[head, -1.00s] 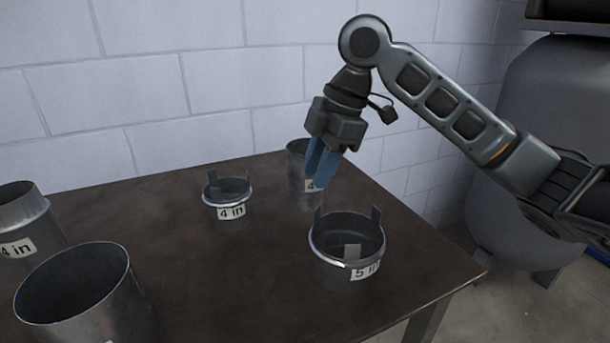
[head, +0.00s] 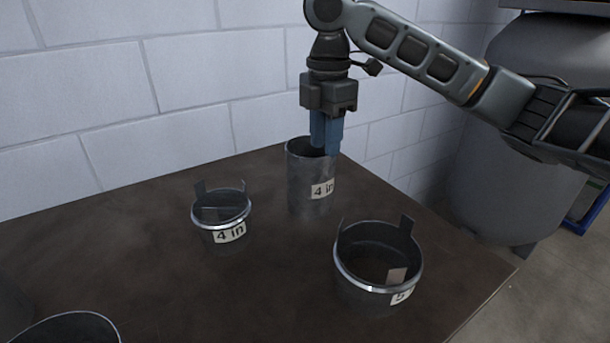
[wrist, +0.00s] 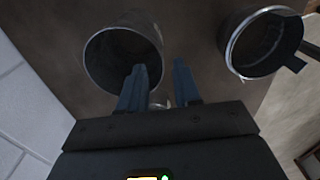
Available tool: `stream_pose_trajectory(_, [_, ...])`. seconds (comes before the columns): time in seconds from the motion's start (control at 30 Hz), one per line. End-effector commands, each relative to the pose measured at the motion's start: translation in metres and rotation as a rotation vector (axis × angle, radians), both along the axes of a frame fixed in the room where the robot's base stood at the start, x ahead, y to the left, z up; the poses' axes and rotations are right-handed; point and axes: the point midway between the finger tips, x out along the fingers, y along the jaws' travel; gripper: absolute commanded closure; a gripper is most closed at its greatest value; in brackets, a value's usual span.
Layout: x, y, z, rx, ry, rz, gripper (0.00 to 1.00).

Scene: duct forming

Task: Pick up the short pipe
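The short pipe (head: 305,185), a grey metal cylinder labelled "4 in", stands upright at the back of the table. My gripper (head: 325,148) points down at its top rim, on the right side of its opening. In the wrist view my gripper (wrist: 160,75) is open, with a gap between its blue fingers. The left finger overlaps the rim of the short pipe (wrist: 92,62), and the right finger appears outside it. I cannot tell whether either finger touches the wall or how deep it reaches.
A tabbed 4 in collar (head: 207,221) stands left of the pipe on the dark table (head: 160,275). A tabbed 5 in collar (head: 360,290) stands at front right; it also shows in the wrist view (wrist: 235,45). Another pipe (head: 65,328) is cut off at lower left. A wall is close behind.

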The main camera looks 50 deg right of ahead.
Motion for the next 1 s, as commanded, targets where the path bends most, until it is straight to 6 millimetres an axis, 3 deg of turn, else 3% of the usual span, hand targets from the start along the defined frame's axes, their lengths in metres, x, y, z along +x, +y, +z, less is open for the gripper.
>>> stream_pose_trajectory(0.43, [-0.001, -0.002, -0.055, 0.0, 0.0, 0.0, 0.67])
stream_pose_trajectory(0.77, [-0.001, -0.002, -0.061, 0.0, -0.001, 0.001, 0.67])
stream_pose_trajectory(1.0, [-0.001, -0.002, -0.061, 0.0, -0.001, 0.001, 0.9])
